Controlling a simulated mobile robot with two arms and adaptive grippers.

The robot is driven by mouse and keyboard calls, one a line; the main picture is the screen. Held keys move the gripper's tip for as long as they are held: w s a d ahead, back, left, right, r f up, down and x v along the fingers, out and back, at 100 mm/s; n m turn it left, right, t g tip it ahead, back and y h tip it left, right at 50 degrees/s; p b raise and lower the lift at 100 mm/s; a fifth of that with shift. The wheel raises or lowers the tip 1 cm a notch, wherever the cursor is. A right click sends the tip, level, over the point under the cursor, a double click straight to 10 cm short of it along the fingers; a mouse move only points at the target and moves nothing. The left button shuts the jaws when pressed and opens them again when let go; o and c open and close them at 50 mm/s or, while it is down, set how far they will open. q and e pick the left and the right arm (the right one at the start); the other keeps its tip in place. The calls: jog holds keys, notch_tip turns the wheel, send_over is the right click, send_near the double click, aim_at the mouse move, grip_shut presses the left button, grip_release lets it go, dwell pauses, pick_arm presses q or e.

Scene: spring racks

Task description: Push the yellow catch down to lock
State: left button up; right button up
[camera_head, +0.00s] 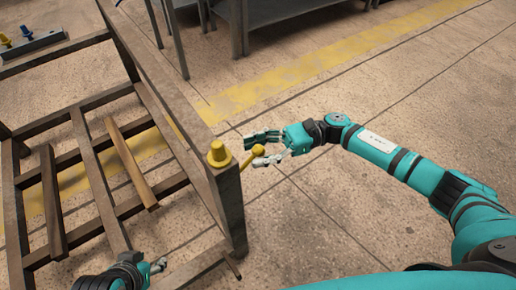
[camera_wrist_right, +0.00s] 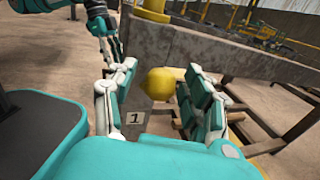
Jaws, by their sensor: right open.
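The yellow catch (camera_head: 258,150) is a short lever with a round knob, sticking out from the near corner of a brown metal rack (camera_head: 180,135). The knob also shows in the right wrist view (camera_wrist_right: 158,84), in line between the two fingers. My right gripper (camera_head: 252,149) is open, with one finger on each side of the knob; I cannot tell whether either touches it. My left gripper (camera_head: 157,266) is low beside the rack's near end, partly hidden by its own wrist; it also shows at the upper left of the right wrist view (camera_wrist_right: 117,48).
A tag marked 1 (camera_wrist_right: 135,118) is below the knob. Loose bars lie across the rack's lower frame. The floor right of the rack is clear around my right arm.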

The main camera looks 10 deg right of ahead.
jog(key=shift+c, duration=0.3)
grip_shut()
dwell(0.3)
